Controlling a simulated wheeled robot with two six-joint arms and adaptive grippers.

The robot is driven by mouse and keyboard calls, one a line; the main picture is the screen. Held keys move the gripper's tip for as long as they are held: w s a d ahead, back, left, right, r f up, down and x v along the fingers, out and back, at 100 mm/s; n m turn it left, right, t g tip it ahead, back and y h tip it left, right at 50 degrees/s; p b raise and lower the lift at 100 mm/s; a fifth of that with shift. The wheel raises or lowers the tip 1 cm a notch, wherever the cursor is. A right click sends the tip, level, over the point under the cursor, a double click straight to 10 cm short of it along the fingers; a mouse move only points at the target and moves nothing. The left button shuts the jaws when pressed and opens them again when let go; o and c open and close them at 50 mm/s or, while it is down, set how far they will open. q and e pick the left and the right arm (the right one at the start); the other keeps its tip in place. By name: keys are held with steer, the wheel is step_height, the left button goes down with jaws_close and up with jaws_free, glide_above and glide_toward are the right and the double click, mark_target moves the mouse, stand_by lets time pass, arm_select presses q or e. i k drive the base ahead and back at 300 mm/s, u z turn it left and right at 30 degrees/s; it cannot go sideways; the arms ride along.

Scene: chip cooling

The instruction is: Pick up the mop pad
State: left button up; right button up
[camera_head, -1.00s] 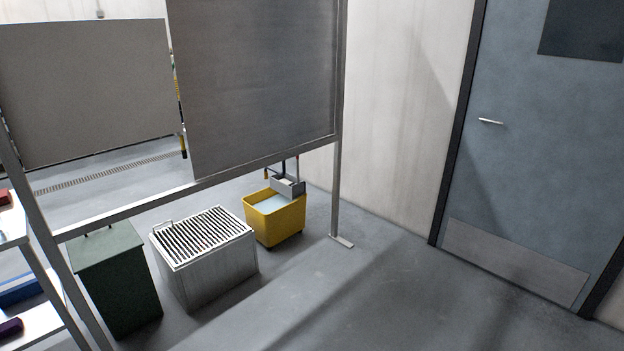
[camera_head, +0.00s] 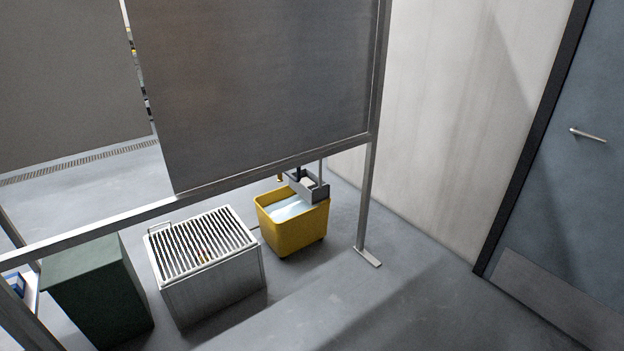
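No mop pad can be made out for certain. A yellow mop bucket (camera_head: 292,234) stands on the floor behind the screen frame, with pale blue water (camera_head: 287,209) in it. A grey wringer (camera_head: 309,186) sits at the bucket's back right rim, and something small and pale in it is too small to tell. Upright handles rise there and are partly hidden by the screen. Neither of my grippers is in view.
A grey screen (camera_head: 255,85) on a metal frame, its foot (camera_head: 368,257) on the floor, stands over the bucket. A grated metal box (camera_head: 212,292) and dark green bin (camera_head: 95,300) are left of the bucket. A blue door (camera_head: 575,200) is at right. Floor at front right is clear.

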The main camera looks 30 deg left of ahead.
mark_target(309, 183)
steer(key=u, duration=0.45)
steer(key=i, duration=1.45)
steer(key=u, duration=0.6)
